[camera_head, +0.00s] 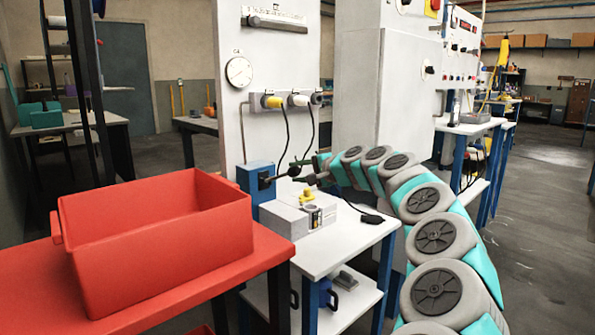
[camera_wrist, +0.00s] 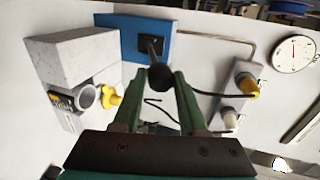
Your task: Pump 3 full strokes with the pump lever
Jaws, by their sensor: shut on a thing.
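The pump is a blue block (camera_head: 257,183) with a dark slot, standing at the back left of the white table; it also shows in the wrist view (camera_wrist: 125,28). Its dark lever (camera_head: 281,176) sticks out toward the right, close to level, and ends in a black ball knob (camera_wrist: 160,78). My gripper (camera_head: 301,169) is shut on the lever's knob. In the wrist view its two green fingers (camera_wrist: 160,92) sit on either side of the knob. The lever's root inside the slot is partly dark.
A grey block with yellow knob (camera_head: 300,213) stands right beside the pump. A panel behind carries a round gauge (camera_head: 239,72) and yellow and white plugs (camera_head: 272,101) with hanging cables. A red crate (camera_head: 155,225) on a red table fills the left front.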

